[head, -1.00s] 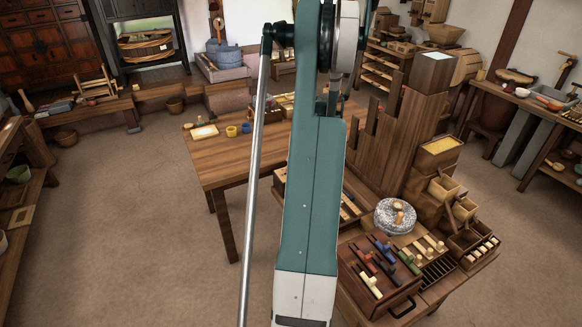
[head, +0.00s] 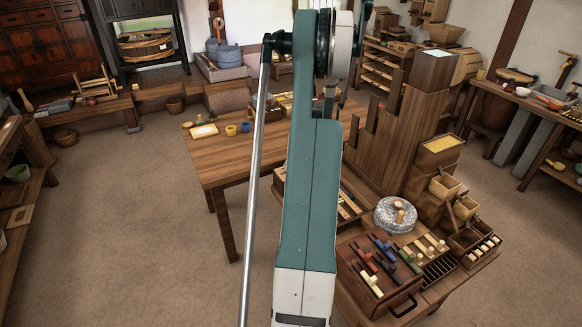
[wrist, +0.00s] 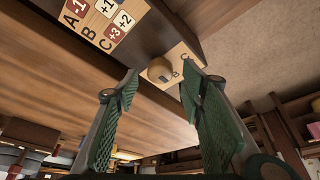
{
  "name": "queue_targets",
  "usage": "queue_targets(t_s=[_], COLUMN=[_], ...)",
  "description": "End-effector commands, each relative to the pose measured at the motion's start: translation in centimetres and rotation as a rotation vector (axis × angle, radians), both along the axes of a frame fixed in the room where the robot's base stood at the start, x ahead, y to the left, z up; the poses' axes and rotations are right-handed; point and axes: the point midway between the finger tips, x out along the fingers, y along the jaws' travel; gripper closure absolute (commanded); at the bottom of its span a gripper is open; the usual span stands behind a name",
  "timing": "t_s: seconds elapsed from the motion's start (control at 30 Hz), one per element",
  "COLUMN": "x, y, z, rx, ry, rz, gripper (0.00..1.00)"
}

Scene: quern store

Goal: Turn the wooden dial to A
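Contact cannot be made out. In the head view my arm hides the gripper, and I cannot make out the dial.
A sign (wrist: 104,20) with A, B, C and signed numbers is near the dial. In the head view, a wooden table (head: 225,165) stands behind my arm. A tall stepped wooden block (head: 400,135), a round grey stone (head: 388,222) and a dark tray (head: 350,250) of coloured pieces are at right.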

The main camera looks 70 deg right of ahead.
Motion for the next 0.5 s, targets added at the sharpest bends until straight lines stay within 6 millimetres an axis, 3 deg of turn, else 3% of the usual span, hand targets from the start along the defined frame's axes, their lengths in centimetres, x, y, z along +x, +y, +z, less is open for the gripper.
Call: queue_targets(t_s=[0.2, 0.5], x=[0.9, 1.2], y=[0.0, 0.0], z=[-2.1, -2.7], rx=[0.0, 0.0], ry=[0.0, 0.0], rz=[0.001, 0.0], gripper=[0.6, 0.6])
